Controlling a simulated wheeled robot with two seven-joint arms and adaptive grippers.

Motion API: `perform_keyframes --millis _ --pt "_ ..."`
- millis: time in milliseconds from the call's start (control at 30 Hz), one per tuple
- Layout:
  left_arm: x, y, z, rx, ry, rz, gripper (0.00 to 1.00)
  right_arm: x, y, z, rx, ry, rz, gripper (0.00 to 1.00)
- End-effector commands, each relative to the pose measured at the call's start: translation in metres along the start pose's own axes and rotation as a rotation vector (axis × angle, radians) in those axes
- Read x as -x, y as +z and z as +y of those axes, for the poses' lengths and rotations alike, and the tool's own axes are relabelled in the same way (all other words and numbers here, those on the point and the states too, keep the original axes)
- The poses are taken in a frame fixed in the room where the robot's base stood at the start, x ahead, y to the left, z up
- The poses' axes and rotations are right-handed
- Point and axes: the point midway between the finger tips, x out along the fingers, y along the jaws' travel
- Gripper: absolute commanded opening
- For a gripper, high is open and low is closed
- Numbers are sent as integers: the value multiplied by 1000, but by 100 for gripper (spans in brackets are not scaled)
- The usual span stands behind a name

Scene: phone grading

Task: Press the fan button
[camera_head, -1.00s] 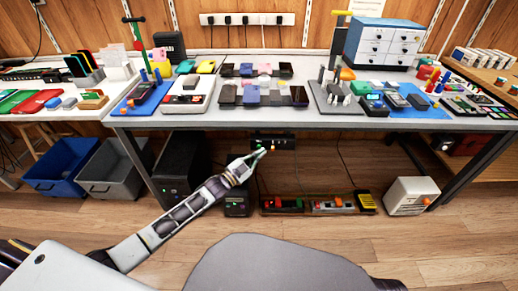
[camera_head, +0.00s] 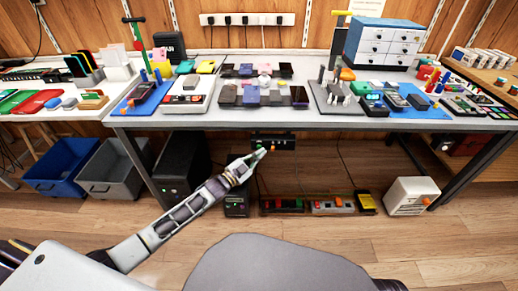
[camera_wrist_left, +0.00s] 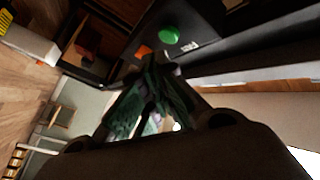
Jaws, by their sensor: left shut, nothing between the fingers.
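A black control box (camera_head: 284,142) hangs under the front edge of the workbench, with small buttons on its face. In the left wrist view the box (camera_wrist_left: 205,38) shows a round green button (camera_wrist_left: 169,35) and an orange one (camera_wrist_left: 143,51). I cannot read any label saying which is the fan button. My left gripper (camera_head: 262,152) is shut and empty, its tips at the left part of the box. In the left wrist view the gripper's fingers (camera_wrist_left: 152,78) point toward the buttons; I cannot tell whether they touch. My right gripper is out of view.
The workbench (camera_head: 225,117) above holds phones, trays and a blue drawer cabinet (camera_head: 383,43). Below it stand a dark case (camera_head: 180,165), power strips (camera_head: 318,206) and a white box (camera_head: 411,196). A blue bin (camera_head: 60,168) and grey bin (camera_head: 112,170) are at left.

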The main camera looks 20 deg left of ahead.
Motion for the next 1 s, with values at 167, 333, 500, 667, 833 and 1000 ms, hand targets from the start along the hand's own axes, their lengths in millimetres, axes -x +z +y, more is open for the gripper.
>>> perform_keyframes --millis 167,333,500,667,833,1000 --pt "-2 1 -1 0 0 0 0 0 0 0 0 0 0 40" --pt "-5 3 -4 0 0 0 0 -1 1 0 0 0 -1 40" --pt "-6 4 -5 1 0 0 0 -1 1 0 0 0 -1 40" --pt "-6 4 -5 0 0 0 0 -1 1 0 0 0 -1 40" --pt "-6 4 -5 0 0 0 0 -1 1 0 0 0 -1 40" --pt "-7 5 -5 0 0 0 0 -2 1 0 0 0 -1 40"
